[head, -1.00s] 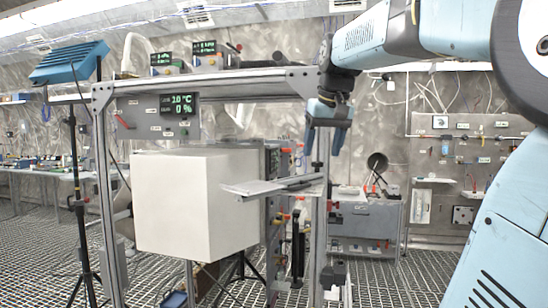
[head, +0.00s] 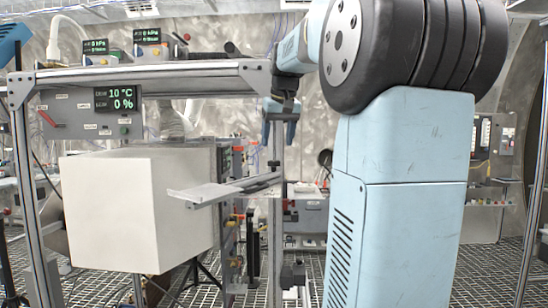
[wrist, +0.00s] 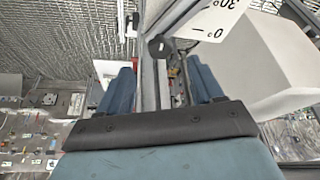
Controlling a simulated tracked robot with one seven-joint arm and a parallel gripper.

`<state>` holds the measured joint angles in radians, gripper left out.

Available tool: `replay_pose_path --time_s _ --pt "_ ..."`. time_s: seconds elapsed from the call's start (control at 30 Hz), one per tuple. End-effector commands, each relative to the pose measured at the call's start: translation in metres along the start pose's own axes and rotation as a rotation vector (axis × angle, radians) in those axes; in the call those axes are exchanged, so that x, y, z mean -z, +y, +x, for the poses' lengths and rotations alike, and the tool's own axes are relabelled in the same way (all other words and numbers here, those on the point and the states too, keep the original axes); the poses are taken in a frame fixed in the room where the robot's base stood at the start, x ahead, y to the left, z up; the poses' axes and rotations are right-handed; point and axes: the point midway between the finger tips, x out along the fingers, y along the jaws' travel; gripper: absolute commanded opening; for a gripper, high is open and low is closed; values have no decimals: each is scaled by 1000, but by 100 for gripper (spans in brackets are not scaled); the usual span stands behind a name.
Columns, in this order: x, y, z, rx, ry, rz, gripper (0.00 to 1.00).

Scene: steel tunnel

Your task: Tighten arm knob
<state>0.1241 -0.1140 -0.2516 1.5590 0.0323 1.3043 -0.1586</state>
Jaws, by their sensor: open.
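My gripper (head: 279,138) hangs pointing down beside the frame's right upright in the head view, open and empty. In the wrist view its blue fingers stand apart (wrist: 162,80), with a dark bar across their base. A dark round knob-like part (wrist: 160,46) shows between and beyond the fingers, in front of a metal rail; no contact is visible. I cannot tell for certain that it is the arm knob. A white angle scale (wrist: 212,20) marked 30° and 0° lies just right of it.
A large white box (head: 125,212) stands inside the metal frame (head: 190,74). A flat grey arm-like plate (head: 215,192) sticks out at its right. A control panel (head: 85,117) with a green display hangs above the box. Grated floor lies below.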

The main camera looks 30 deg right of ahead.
Motion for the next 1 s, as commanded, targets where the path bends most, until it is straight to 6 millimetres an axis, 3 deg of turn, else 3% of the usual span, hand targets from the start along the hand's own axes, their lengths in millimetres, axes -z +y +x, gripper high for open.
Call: replay_pose_path --time_s 0.2,0.4,0.83,1.0 --pt "-1 -1 37 1 -4 -1 66" --pt "0 -1 58 1 -2 -1 66" --pt "0 -1 64 1 0 -1 65" --pt "0 -1 64 1 -1 -1 49"
